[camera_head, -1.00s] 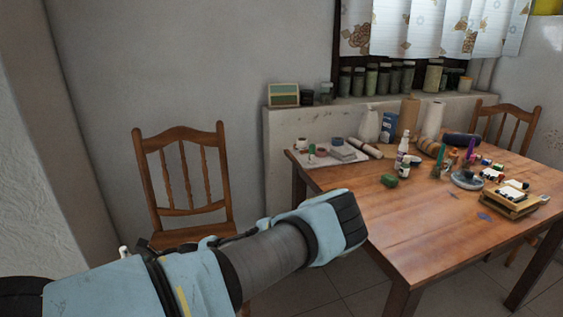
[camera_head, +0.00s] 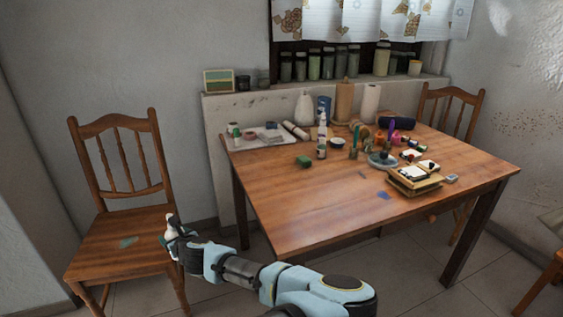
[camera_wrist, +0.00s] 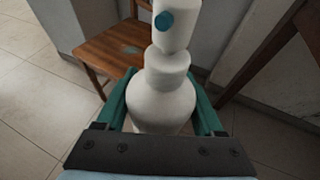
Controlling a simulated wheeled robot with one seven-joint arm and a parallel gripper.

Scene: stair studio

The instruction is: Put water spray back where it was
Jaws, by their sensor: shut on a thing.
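The water spray (camera_wrist: 162,100) is a white bottle with a round body, a narrower collar and a blue nozzle spot, seen large in the wrist view. My gripper (camera_wrist: 161,112) is shut on its body, with a green finger on each side. In the head view the white spray (camera_head: 171,224) shows small in my gripper (camera_head: 176,240), at the front right edge of the chair seat. The spray is apart from the wooden table (camera_head: 285,207), left of it. The bottle's base is hidden by the gripper.
A wooden chair (camera_head: 115,238) with a teal patch stands left of the table. The table's back holds bottles, rolls and jars; a paint box (camera_head: 413,182) lies at its right. Its front left top is clear. Jars line the windowsill behind. Another chair (camera_head: 450,106) stands behind right.

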